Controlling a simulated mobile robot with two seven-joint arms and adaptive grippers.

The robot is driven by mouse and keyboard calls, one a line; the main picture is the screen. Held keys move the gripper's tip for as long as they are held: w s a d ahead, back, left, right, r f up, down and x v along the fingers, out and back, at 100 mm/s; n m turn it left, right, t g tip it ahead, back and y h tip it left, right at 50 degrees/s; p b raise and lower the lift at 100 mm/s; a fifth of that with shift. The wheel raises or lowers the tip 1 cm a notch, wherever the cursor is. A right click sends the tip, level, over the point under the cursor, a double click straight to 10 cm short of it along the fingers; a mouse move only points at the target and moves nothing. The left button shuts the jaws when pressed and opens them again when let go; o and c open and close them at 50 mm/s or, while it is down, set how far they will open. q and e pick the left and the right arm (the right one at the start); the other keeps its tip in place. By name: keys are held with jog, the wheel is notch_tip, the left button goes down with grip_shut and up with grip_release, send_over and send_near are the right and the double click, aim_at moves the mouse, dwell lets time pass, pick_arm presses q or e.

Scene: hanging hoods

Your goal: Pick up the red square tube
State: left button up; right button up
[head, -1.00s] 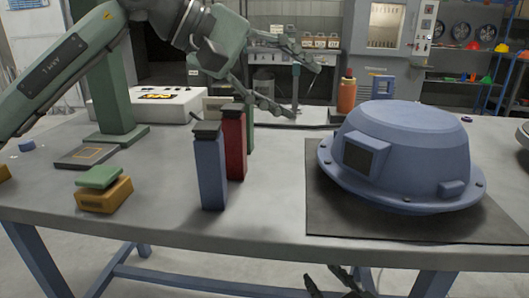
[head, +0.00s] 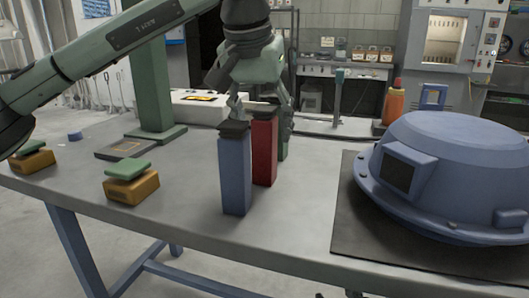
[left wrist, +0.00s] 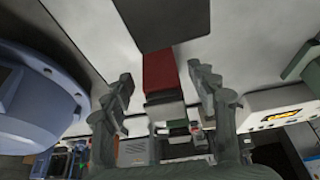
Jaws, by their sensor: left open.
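The red square tube (head: 264,150) stands upright on the table with a dark cap, between the blue square tube (head: 235,175) in front and a green tube (head: 284,147) mostly hidden behind it. My left gripper (head: 262,108) is open, pointing down around the top of the tubes. In the left wrist view the red tube (left wrist: 160,72) shows between the two spread fingers (left wrist: 165,90), with a gap on each side. I cannot tell its exact depth between the fingers. Only a dark trace, perhaps my right gripper (head: 319,295), shows at the bottom edge.
A big blue hood (head: 450,170) sits on a dark mat (head: 348,215) at the right. Orange blocks with green tops (head: 131,185) lie at the left. A green post (head: 152,90) stands behind them. An orange bottle (head: 393,105) stands at the back.

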aim_at(265, 138)
pick_arm(q)
jog(key=x, duration=0.3)
jog(key=shift+w+f, duration=0.15)
jog(key=shift+f, duration=0.1)
jog(key=shift+r, duration=0.1)
grip_shut()
